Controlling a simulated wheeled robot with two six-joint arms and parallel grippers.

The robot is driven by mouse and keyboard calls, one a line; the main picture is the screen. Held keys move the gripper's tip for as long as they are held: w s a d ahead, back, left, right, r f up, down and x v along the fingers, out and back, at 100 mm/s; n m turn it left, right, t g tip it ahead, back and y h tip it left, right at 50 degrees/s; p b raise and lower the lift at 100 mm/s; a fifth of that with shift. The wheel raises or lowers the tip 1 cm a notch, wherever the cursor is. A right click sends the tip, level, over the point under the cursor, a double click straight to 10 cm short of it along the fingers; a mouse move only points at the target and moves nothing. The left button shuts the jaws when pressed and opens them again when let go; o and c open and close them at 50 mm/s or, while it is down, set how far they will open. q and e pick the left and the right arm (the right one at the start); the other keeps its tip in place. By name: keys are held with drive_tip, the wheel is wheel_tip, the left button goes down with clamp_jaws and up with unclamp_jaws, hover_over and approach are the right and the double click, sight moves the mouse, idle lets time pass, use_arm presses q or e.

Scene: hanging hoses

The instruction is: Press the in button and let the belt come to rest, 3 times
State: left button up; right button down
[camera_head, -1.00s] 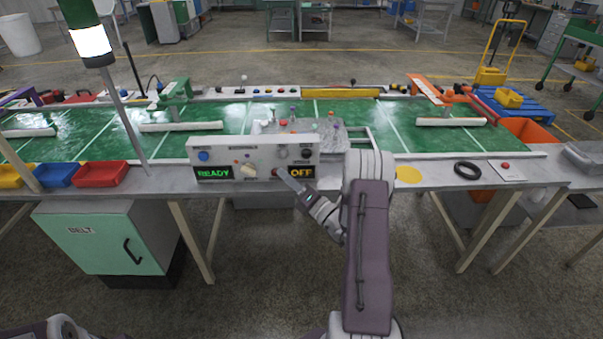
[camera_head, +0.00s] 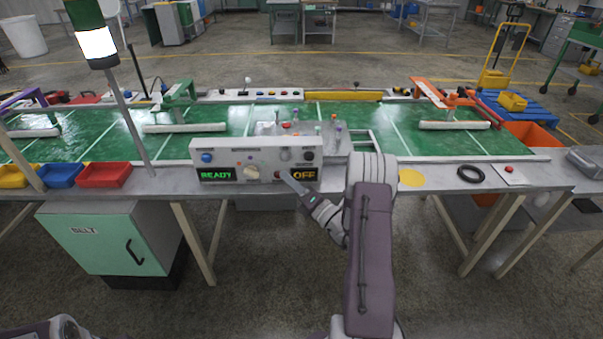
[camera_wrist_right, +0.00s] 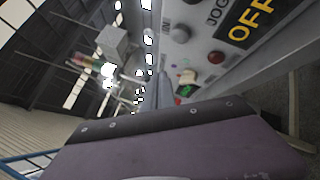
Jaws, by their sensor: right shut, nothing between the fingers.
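The grey control panel (camera_head: 230,156) stands at the front edge of the belt table. It has a blue button (camera_head: 207,157), a green READY display (camera_head: 216,174), a pale knob (camera_head: 251,172), a small red button (camera_head: 278,174), an orange OFF display (camera_head: 305,174) and a black button (camera_head: 308,156). I cannot read which button is labelled in. My right gripper (camera_head: 285,176) is shut and empty, its tip close to the red button; I cannot tell whether they touch. The wrist view shows the red button (camera_wrist_right: 216,57) near the OFF display (camera_wrist_right: 252,18). My left gripper is out of view.
The green belt (camera_head: 90,130) runs behind the panel. A lamp post (camera_head: 128,110) and red bin (camera_head: 104,174) stand left. A yellow disc (camera_head: 411,178), black ring (camera_head: 471,174) and red-buttoned plate (camera_head: 509,174) lie right. A belt cabinet (camera_head: 105,235) is below.

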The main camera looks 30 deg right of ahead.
sight(286, 157)
drive_tip(key=s+m+g+p, duration=0.1)
drive_tip(key=m+p, duration=0.2)
drive_tip(key=m, duration=0.1)
drive_tip(key=s+a+m+g+p, duration=0.1)
drive_tip(key=m+p, duration=0.3)
drive_tip(key=m, duration=0.1)
drive_tip(key=s+a+m+g+p, duration=0.1)
drive_tip(key=m+p, duration=0.3)
drive_tip(key=m, duration=0.1)
drive_tip(key=shift+s+r, duration=0.15)
drive_tip(key=w+d+b, duration=0.2)
drive_tip(key=w+d, duration=0.2)
drive_tip(key=w, duration=0.3)
drive_tip(key=shift+w+d, duration=0.3)
